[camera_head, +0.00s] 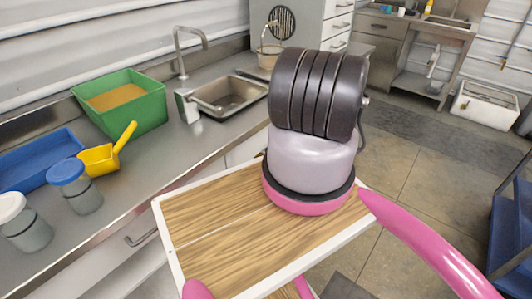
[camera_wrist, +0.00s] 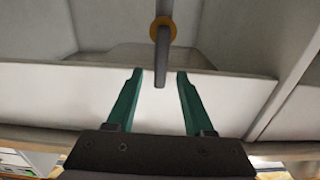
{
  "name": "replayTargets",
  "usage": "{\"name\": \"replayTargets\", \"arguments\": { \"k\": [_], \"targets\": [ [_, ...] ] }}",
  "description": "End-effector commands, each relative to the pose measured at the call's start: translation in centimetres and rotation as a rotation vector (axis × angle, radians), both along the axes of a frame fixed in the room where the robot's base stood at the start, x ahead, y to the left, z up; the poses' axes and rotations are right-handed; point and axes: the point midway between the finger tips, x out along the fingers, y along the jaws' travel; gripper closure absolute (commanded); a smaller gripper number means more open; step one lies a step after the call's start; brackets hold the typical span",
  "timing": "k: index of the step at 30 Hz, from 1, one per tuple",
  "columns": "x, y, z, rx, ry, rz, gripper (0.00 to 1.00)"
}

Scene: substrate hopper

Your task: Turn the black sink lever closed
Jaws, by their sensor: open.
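In the wrist view, my gripper (camera_wrist: 160,74) is open, with its two green fingers spread apart. A dark grey bar (camera_wrist: 162,55) with an orange collar (camera_wrist: 161,27) comes down from the top of the picture, and looks like the sink lever. Its lower end shows in the gap between the fingertips, with space on both sides; I cannot tell its exact depth or any contact. In the head view, the steel sink (camera_head: 229,94) and its tap (camera_head: 181,52) are set in the counter. The lever and my gripper cannot be made out there.
Pale panels (camera_wrist: 235,95) lie behind the fingers in the wrist view. On the counter (camera_head: 150,160) are a green bin (camera_head: 148,112), a yellow scoop (camera_head: 100,159), a blue tray (camera_head: 30,163) and two lidded jars (camera_head: 82,195). Open floor (camera_head: 430,165) lies at right.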

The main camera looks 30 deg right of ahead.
Motion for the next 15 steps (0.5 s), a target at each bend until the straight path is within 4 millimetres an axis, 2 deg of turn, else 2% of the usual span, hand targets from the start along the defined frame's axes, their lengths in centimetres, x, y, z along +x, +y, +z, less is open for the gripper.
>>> {"name": "replayTargets", "arguments": {
  "k": [3, 6, 15],
  "targets": [
    [-1.9, -0.8, 0.0, 0.002, 0.001, -0.003, 0.47],
    [-2.9, -1.1, 0.0, 0.001, 0.000, -0.002, 0.47],
    [-3.6, -1.3, 0.0, 0.001, 0.000, -0.001, 0.47]
  ]
}}
